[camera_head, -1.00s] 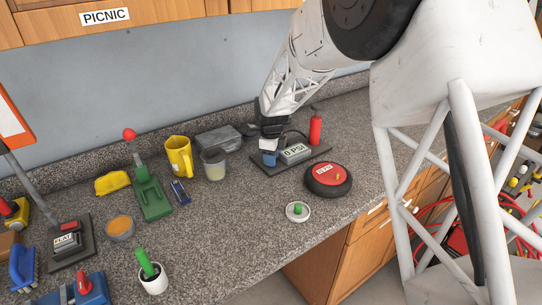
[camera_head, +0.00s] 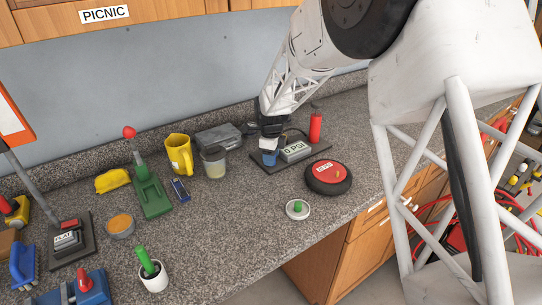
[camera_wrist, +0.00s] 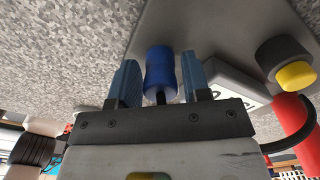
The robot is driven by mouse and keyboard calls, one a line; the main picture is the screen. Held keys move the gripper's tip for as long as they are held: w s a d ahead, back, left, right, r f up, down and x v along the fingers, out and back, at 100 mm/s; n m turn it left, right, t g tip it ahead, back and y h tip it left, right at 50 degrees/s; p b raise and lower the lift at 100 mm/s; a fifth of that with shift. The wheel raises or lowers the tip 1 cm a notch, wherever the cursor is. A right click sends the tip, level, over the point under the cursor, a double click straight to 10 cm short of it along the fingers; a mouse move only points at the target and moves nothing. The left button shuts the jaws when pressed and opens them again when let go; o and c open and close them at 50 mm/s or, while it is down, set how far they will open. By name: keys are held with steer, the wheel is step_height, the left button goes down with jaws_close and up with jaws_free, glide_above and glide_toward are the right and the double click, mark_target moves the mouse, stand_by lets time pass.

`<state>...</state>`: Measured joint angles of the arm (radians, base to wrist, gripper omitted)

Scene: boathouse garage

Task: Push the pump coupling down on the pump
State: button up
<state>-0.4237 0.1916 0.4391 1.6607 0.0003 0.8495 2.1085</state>
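The pump is a flat dark base (camera_head: 318,151) with a grey "0 PSI" gauge box (camera_head: 295,151) and a red cylinder (camera_head: 316,126) at its right end. The blue pump coupling (camera_wrist: 160,72) stands at the pump's left end in the wrist view. My gripper (camera_wrist: 160,82) has its two blue fingers on either side of the coupling, with narrow gaps showing, so it looks open around it. In the head view my gripper (camera_head: 269,156) is low over the pump's left end, and the coupling is hard to tell from the fingers there.
A round black device with a red top (camera_head: 328,177) sits just in front of the pump. A clear cup (camera_head: 214,162), a yellow mug (camera_head: 179,155) and a grey box (camera_head: 219,138) stand to the left. A white dish with a green knob (camera_head: 297,209) is nearer the counter edge.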

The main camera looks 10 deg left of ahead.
steer(key=shift+o, duration=1.3)
steer(key=shift+r, duration=3.95)
